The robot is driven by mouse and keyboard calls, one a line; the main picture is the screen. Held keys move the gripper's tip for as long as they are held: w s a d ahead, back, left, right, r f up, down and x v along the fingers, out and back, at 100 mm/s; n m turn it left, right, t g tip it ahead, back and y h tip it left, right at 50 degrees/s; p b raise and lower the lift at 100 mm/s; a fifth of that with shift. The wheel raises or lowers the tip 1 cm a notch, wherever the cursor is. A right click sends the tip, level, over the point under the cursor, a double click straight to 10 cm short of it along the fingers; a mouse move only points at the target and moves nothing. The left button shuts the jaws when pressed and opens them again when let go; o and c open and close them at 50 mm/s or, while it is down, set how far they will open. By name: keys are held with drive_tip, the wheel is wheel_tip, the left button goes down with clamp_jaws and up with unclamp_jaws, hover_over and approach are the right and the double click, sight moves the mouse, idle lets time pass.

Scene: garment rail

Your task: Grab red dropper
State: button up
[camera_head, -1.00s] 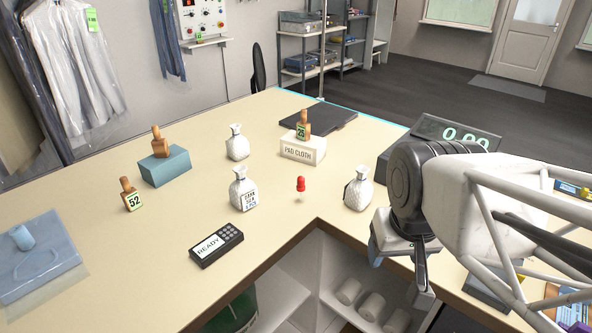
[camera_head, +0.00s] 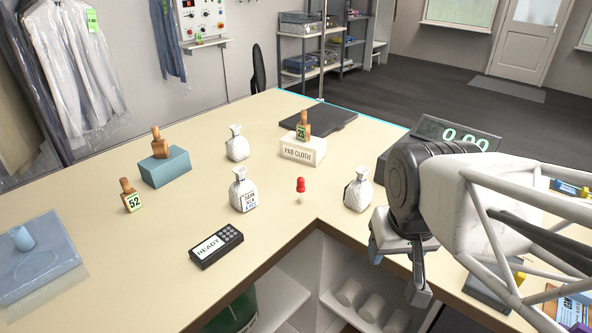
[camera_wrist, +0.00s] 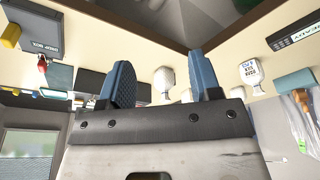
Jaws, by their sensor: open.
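The red dropper (camera_head: 300,185) stands upright on the beige counter (camera_head: 180,225), near the inner corner, with a red bulb on top and a pale, thin lower part. It is between two white textured bottles, the labelled bottle (camera_head: 243,189) on its left and another bottle (camera_head: 358,189) on its right. My gripper (camera_head: 398,270) is to the right of and nearer than the dropper, clear of it, beyond the right bottle. Its blue-padded fingers are apart and empty; they also show in the wrist view (camera_wrist: 160,72). I cannot make out the dropper in the wrist view.
A black card reader (camera_head: 216,247) lies at front left. A white pad cloth box (camera_head: 303,148) with a tagged brown bottle stands behind the dropper. Another white bottle (camera_head: 237,143) stands further back. The counter right around the dropper is clear.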

drive_tip(key=w+a+f+n+t, duration=0.1)
drive_tip(key=w+f+t, duration=0.15)
drive_tip(key=w, duration=0.65)
drive_tip(key=w+f+t, duration=0.2)
drive_tip(key=w+t, duration=0.1)
drive_tip(key=w, duration=0.6)
drive_tip(key=n+t+y, duration=0.3)
drive_tip(key=t+y, duration=0.1)
approach(303, 185)
drive_tip(key=w+f, duration=0.1)
drive_tip(key=w, duration=0.1)
drive_tip(key=shift+w+a+f+y, duration=0.35)
drive_tip(key=shift+w+f+y, duration=0.1)
drive_tip(key=shift+y, duration=0.05)
drive_tip(key=shift+x, duration=1.25)
drive_tip(key=shift+w, duration=0.2)
drive_tip(key=shift+x, duration=2.45)
drive_tip(key=shift+r, duration=0.15)
drive_tip(key=shift+c, duration=0.2)
drive_tip(key=c, duration=1)
